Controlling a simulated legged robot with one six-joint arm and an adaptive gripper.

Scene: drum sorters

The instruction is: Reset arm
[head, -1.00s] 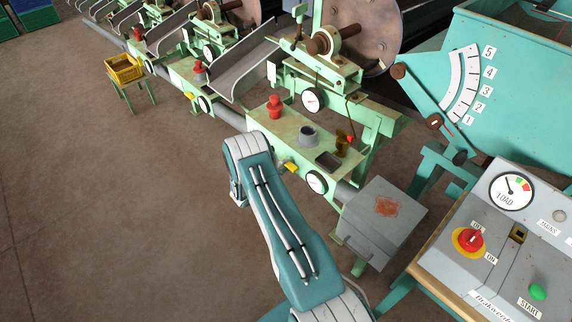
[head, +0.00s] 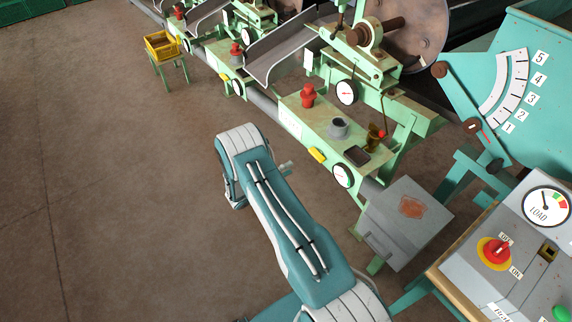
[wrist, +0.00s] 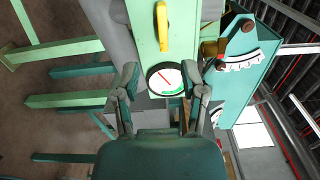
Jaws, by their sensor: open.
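My gripper (wrist: 158,92) shows in the wrist view with its two fingers spread apart and nothing between them. Beyond the gap is a round dial gauge (wrist: 165,79) on the light green machine frame, with a yellow handle (wrist: 162,27) close by. In the head view my teal and white arm is folded in the lower middle, left of the machines, and the gripper itself is hidden there. A small part by the arm's elbow is too unclear to name.
The green drum sorter (head: 330,130) carries a red knob (head: 308,95) and gauges. A grey box (head: 405,222) and a control panel (head: 520,265) stand at the right. A yellow crate (head: 162,44) sits on a stand far left. The brown floor (head: 110,160) at left is clear.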

